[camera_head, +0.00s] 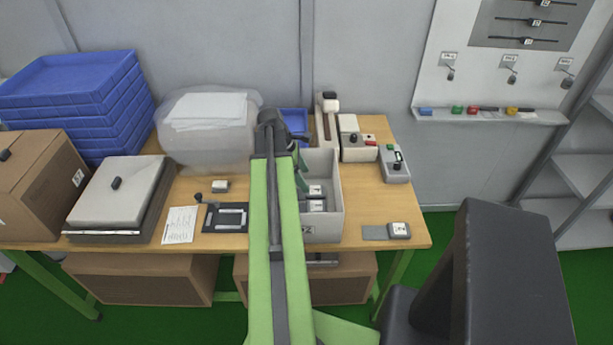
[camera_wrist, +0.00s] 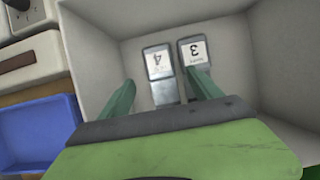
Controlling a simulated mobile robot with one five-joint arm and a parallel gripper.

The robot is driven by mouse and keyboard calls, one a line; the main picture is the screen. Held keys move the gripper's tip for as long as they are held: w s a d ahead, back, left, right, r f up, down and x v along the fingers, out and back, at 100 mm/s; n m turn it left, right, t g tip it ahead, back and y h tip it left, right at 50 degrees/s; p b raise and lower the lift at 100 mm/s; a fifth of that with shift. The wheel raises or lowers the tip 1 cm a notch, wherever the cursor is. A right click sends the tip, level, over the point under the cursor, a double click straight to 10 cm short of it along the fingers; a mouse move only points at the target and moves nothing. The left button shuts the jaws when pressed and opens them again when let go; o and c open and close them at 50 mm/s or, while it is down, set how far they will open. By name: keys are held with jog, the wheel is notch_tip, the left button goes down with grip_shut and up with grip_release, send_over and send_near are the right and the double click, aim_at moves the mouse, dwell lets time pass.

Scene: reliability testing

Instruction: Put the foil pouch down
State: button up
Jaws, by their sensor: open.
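A light grey open bin (camera_head: 328,226) stands on the table, and its inside fills much of the wrist view (camera_wrist: 92,50). Two grey foil-like pouches lie side by side on its floor.
A blue bin (camera_wrist: 40,130) and small devices (camera_head: 395,165) surround the grey bin.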

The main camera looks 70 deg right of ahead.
jog(key=p+v, duration=0.6)
jog(key=v, duration=0.3)
jog(key=shift+p, duration=0.3)
